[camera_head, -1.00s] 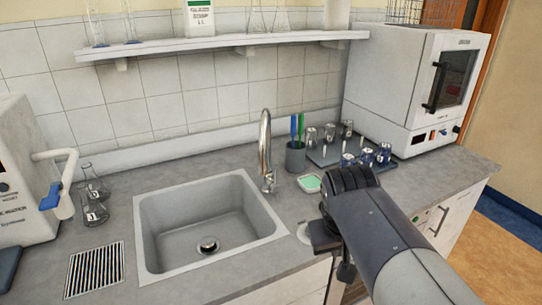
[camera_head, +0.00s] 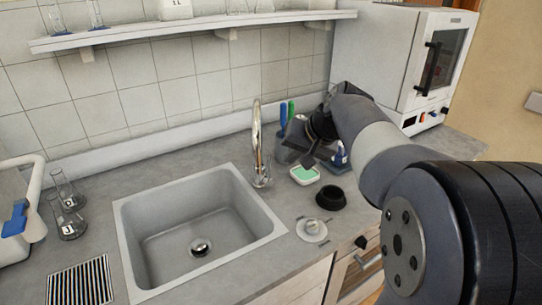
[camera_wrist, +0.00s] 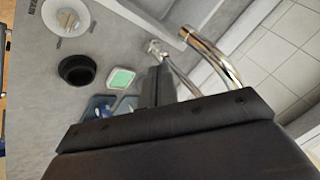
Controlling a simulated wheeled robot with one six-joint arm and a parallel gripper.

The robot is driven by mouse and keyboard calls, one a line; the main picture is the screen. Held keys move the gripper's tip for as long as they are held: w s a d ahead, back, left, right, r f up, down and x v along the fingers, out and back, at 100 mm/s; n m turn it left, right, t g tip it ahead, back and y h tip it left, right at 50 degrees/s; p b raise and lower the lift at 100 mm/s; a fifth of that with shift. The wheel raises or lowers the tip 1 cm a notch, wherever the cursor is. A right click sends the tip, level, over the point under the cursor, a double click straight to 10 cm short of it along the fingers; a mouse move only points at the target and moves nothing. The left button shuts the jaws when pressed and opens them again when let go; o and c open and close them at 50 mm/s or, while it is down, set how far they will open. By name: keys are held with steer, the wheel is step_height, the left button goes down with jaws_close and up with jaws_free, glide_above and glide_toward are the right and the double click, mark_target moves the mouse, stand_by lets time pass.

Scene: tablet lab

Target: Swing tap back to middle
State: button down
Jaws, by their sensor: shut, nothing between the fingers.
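The chrome tap (camera_head: 256,140) stands behind the right back corner of the grey sink (camera_head: 130,222). Its curved spout is seen nearly edge-on in the head view, so its exact heading is hard to tell. It also shows in the wrist view (camera_wrist: 213,57) as a shiny arch just right of my fingers. My gripper (camera_head: 308,161) is to the right of the tap, pointing down, above the counter behind the green sponge dish. Its fingers are together and empty in the wrist view (camera_wrist: 156,84). I see no clear contact with the tap.
The sponge dish (camera_head: 305,175), a black ring (camera_head: 331,198) and a white plug (camera_head: 312,230) lie right of the sink. A cup with pens (camera_head: 288,148) is close behind my gripper. Flasks (camera_head: 68,205) stand left. A shelf (camera_head: 200,30) overhangs the back.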

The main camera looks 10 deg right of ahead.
mark_target(258, 147)
steer(key=shift+w+a+f+p, duration=0.3)
steer(key=shift+w+a, duration=0.2)
steer(key=shift+a, duration=0.25)
steer(key=shift+w+a+f+p, duration=0.25)
steer(key=shift+w+a+f, duration=0.2)
steer(key=shift+a, duration=0.3)
steer(key=shift+w+a+f+p, duration=0.3)
steer(key=shift+w+a, duration=0.25)
steer(key=shift+a, duration=0.2)
